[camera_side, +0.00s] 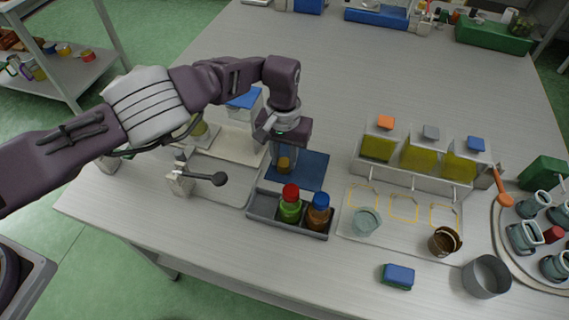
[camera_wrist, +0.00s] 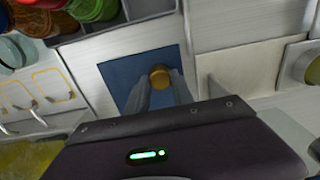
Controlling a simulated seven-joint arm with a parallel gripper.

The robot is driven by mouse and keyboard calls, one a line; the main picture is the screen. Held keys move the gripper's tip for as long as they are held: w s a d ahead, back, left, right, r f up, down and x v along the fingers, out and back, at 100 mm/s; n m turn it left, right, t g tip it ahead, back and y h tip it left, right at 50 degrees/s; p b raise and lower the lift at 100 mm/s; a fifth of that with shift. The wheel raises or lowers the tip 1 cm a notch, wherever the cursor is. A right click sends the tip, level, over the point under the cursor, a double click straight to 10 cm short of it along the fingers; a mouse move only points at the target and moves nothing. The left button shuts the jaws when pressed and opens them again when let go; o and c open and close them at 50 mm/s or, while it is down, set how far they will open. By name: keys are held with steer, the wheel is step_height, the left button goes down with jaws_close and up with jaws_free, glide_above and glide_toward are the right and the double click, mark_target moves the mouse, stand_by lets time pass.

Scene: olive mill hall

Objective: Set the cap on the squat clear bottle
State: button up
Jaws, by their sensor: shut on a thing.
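My gripper (camera_side: 284,158) points straight down over the blue mat (camera_side: 312,172). Its fingers are shut on a small gold-brown cap (camera_side: 285,166). The cap also shows between the fingertips in the wrist view (camera_wrist: 160,76), with the blue mat (camera_wrist: 128,75) behind it. I cannot tell whether the cap touches the mat. A low vessel with olive-yellow contents, seemingly the squat clear bottle (camera_side: 200,129), stands at the left beyond the pale board, partly hidden by my arm. In the wrist view, part of it (camera_wrist: 314,70) is cut off at the right edge.
A black ball-ended handle (camera_side: 218,179) stands left of the mat.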

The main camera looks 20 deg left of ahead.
mark_target(284, 162)
steer(key=shift+r, duration=3.25)
steer(key=shift+r, duration=0.2)
step_height(284, 162, up, 14)
steer(key=w+a+n, duration=0.1)
steer(key=a, duration=0.3)
steer(key=w+a+n, duration=0.1)
steer(key=a, duration=0.4)
steer(key=w+a+n, duration=0.1)
steer(key=w+a, duration=0.1)
steer(key=a, duration=0.2)
steer(key=shift+w+a, duration=0.1)
steer(key=shift+a, duration=0.2)
steer(key=a+n, duration=0.3)
steer(key=a, duration=0.8)
steer(key=shift+s+a+f, duration=0.1)
steer(key=shift+s+f, duration=0.05)
steer(key=shift+f, duration=1.35)
steer(key=shift+s+a+f, duration=0.1)
steer(key=shift+f, duration=1.4)
steer(key=shift+s+f, duration=0.15)
steer(key=shift+f, duration=1.35)
steer(key=shift+f, duration=0.45)
